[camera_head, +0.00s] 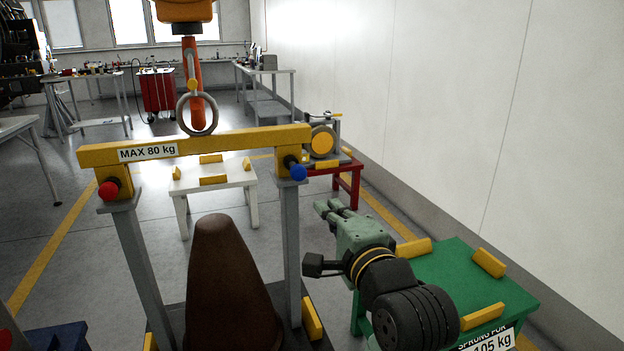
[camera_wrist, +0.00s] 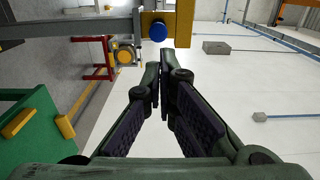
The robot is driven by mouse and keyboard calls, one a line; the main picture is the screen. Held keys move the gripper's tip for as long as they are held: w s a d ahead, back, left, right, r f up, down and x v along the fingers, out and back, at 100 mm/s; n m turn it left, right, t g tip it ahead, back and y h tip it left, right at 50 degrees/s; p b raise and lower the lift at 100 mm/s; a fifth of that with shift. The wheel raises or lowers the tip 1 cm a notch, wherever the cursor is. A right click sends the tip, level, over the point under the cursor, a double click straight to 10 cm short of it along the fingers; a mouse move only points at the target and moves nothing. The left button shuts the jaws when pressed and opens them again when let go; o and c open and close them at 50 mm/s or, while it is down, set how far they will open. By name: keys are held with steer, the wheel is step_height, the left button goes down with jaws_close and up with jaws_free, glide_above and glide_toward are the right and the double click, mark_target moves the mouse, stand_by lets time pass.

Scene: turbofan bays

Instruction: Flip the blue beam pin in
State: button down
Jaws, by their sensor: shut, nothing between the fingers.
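The blue beam pin (camera_head: 298,172) has a round blue knob on a dark stem at the right end of the yellow lifting beam (camera_head: 230,141). In the head view the knob hangs just below the beam, outside the right post. In the wrist view the blue knob (camera_wrist: 158,32) faces me, against the yellow beam end (camera_wrist: 182,33). My gripper (camera_head: 325,207) is shut and empty, to the right of the blue pin and below it, apart from it. In the wrist view my fingertips (camera_wrist: 160,72) point toward the knob with a gap between.
A red pin (camera_head: 108,190) sits at the beam's left end. A grey post (camera_head: 290,250) stands under the right end. A brown cone (camera_head: 220,290) stands between the posts. A green table (camera_head: 470,272) is beside my arm. A hook (camera_head: 194,90) hangs above through a ring.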

steer(key=p, duration=0.6)
glide_toward(301, 174)
steer(key=x, duration=0.7)
steer(key=shift+r, duration=0.1)
steer(key=x, duration=0.4)
steer(key=shift+a, duration=0.1)
steer(key=shift+s+p, duration=0.1)
steer(key=shift+p, duration=0.2)
